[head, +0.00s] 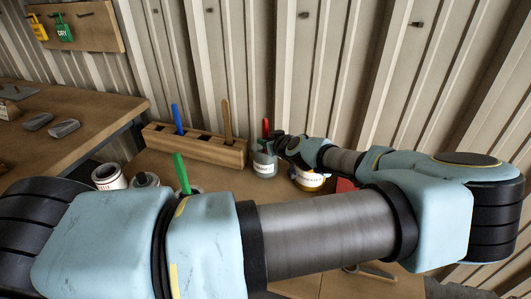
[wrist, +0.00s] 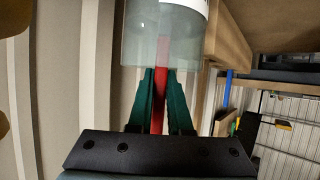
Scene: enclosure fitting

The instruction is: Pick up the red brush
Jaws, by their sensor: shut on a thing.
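The red brush (head: 266,126) stands upright in a clear jar (head: 264,163) with a white label in the head view. In the wrist view the red brush handle (wrist: 158,117) runs between the green fingers of my gripper (wrist: 160,80) and on into the see-through jar (wrist: 165,40). My gripper is shut on the red handle. In the head view my gripper (head: 275,142) is at the top of the jar, and its fingertips are small and partly dark. The bristle end of the brush cannot be made out.
A wooden rack (head: 195,146) holding a blue-handled and a wooden-handled tool stands left of the jar. A green-handled tool (head: 181,172) and white cans (head: 109,177) are front left. The corrugated wall (head: 230,60) is close behind.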

